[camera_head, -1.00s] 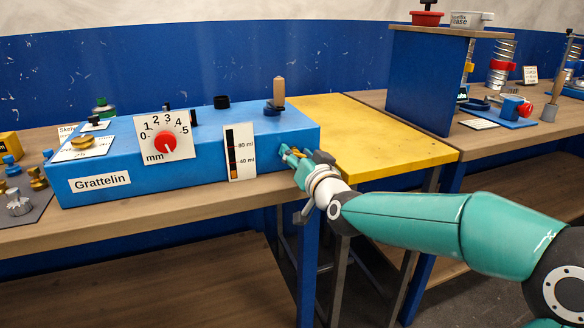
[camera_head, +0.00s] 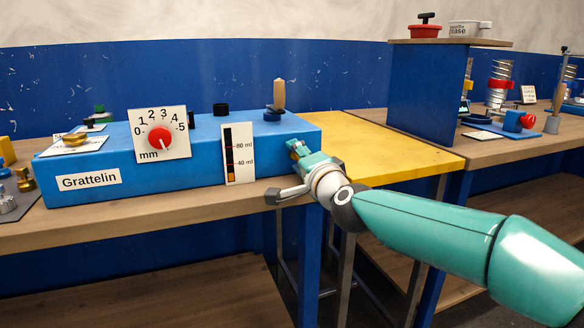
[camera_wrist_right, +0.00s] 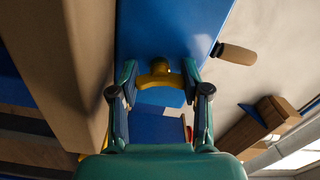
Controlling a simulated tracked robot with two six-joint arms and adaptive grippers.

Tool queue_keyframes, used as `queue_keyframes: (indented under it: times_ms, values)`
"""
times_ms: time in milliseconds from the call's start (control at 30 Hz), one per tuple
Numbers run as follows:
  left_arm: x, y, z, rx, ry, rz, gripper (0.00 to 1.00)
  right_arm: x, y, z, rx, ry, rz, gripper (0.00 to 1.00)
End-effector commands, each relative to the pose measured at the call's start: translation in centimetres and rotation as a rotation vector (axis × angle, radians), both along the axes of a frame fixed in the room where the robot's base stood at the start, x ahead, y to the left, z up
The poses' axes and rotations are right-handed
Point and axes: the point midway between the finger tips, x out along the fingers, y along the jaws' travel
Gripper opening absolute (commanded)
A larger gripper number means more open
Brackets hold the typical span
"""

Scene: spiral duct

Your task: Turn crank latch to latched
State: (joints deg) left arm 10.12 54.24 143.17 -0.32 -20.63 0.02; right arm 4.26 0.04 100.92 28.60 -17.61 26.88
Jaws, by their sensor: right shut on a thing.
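A blue box (camera_head: 200,165) labelled "Grattelin" stands on the wooden bench. A crank with an upright tan handle (camera_head: 279,93) on a dark blue round base sits on its top at the right end; the handle also shows in the right wrist view (camera_wrist_right: 236,54). My right gripper (camera_head: 297,150) is at the right end of the box's front, below the crank. In the right wrist view its fingers straddle a yellow, curved fitting (camera_wrist_right: 157,78) on the box and are shut on it. I cannot tell whether this fitting is the crank latch. My left gripper is not in view.
The box carries a red dial (camera_head: 160,138), a gauge strip (camera_head: 239,154) and a black cap (camera_head: 221,109). A yellow table (camera_head: 385,150) stands to the right. Beyond it, a blue partition (camera_head: 428,90) and another bench with springs and a red valve (camera_head: 514,121).

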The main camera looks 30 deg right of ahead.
Motion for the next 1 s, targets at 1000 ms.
queue_keyframes:
  times_ms: [1000]
  values:
    - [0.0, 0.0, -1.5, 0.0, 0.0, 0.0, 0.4, 0.0, -0.2, -0.1, 0.274, -0.065, -0.004, 0.12]
